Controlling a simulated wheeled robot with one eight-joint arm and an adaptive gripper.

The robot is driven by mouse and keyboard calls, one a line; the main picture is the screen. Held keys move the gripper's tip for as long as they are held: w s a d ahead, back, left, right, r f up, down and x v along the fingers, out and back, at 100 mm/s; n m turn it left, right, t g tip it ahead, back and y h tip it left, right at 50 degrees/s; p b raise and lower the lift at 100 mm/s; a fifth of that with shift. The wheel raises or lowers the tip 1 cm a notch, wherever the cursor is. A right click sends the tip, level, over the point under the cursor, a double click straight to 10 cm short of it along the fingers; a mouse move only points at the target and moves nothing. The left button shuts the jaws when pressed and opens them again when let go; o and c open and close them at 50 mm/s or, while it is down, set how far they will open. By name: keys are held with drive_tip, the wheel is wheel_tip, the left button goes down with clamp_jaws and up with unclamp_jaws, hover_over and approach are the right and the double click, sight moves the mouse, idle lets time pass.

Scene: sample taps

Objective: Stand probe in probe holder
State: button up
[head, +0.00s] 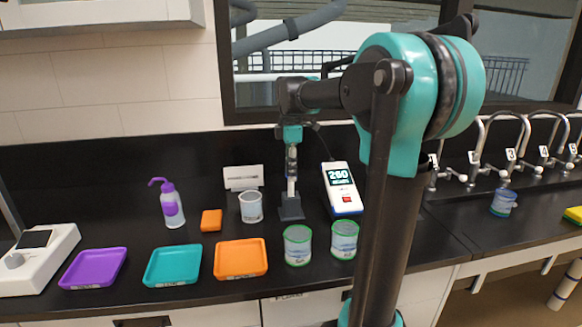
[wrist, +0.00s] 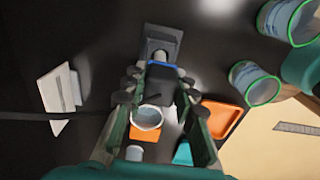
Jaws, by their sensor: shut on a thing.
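My gripper (head: 291,135) is shut on the upper part of the probe (head: 291,165), which hangs upright below it. The probe holder (head: 291,208), a dark stand with a block base, is directly under the probe on the black bench. The probe's lower end overlaps the holder's upright in the head view; I cannot tell whether it is inside or just in front. In the wrist view my gripper (wrist: 157,92) has its fingers around the dark, blue-banded probe (wrist: 163,70). The grey holder (wrist: 162,38) shows just beyond it.
Two green-rimmed jars (head: 298,246) stand in front. Also left are an orange box (head: 211,220), wash bottle (head: 171,205) and trays (head: 241,259). Taps (head: 510,153) are far right.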

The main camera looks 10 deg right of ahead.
drive_tip(key=shift+f, duration=1.05)
drive_tip(key=o, duration=1.2)
drive_tip(key=shift+c, duration=0.2)
drive_tip(key=o, duration=0.7)
drive_tip(key=shift+c, duration=0.2)
drive_tip(key=shift+r, duration=0.15)
drive_tip(key=shift+r, duration=3.4)
